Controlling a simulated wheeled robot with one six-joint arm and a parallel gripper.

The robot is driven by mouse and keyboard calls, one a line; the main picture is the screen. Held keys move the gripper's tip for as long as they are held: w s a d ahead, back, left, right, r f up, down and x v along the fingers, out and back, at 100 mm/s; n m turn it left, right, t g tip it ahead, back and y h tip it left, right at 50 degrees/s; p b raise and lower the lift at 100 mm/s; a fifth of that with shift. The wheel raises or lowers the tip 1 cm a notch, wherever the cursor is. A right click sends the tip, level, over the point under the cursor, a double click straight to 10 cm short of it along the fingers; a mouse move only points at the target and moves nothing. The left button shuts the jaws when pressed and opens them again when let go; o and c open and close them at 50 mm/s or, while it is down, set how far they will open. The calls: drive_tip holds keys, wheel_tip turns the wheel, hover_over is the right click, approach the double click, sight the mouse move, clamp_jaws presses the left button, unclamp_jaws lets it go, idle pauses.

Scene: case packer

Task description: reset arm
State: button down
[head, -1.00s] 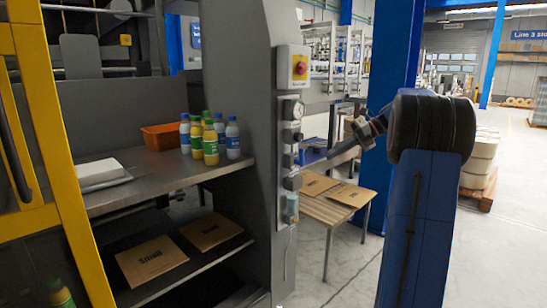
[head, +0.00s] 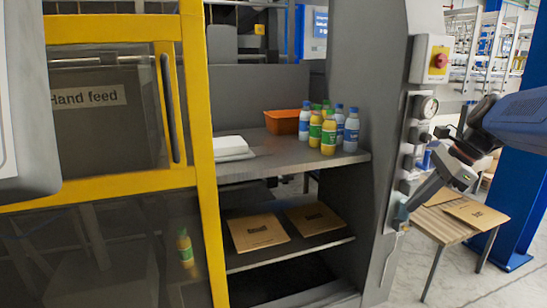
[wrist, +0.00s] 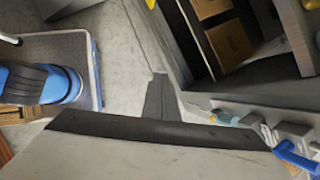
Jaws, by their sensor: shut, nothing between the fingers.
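My arm reaches in from the right edge of the head view. My gripper (head: 416,200) points down and left, in front of the grey machine column. Its fingers are shut with nothing between them. The fingertips overlap the column's lower fittings in the picture; I cannot tell whether they touch. In the wrist view a narrow dark grey shape (wrist: 160,97), apparently my shut fingers, shows over the pale floor, and a large pale surface with a dark edge fills the bottom.
The column carries a red button (head: 440,61) and a gauge (head: 426,107). On the machine's shelf (head: 285,162) are an orange bin (head: 283,122), several bottles (head: 329,137) and a white stack (head: 231,147). Flat cartons (head: 257,232) lie below. A wooden table (head: 437,222) stands at right.

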drive_tip(key=s+a+f+n+t+h, duration=0.1)
drive_tip(key=s+a+f+n+h, duration=0.1)
drive_tip(key=s+f+n, duration=0.5)
drive_tip(key=s+a+f+n+t+h, duration=0.1)
drive_tip(key=s+a+f+n+h, duration=0.2)
drive_tip(key=s+n, duration=1)
wheel_tip(320, 180, down, 4)
drive_tip(key=shift+s+a+f, duration=0.15)
drive_tip(key=shift+s+a, duration=0.6)
drive_tip(key=shift+a, duration=0.3)
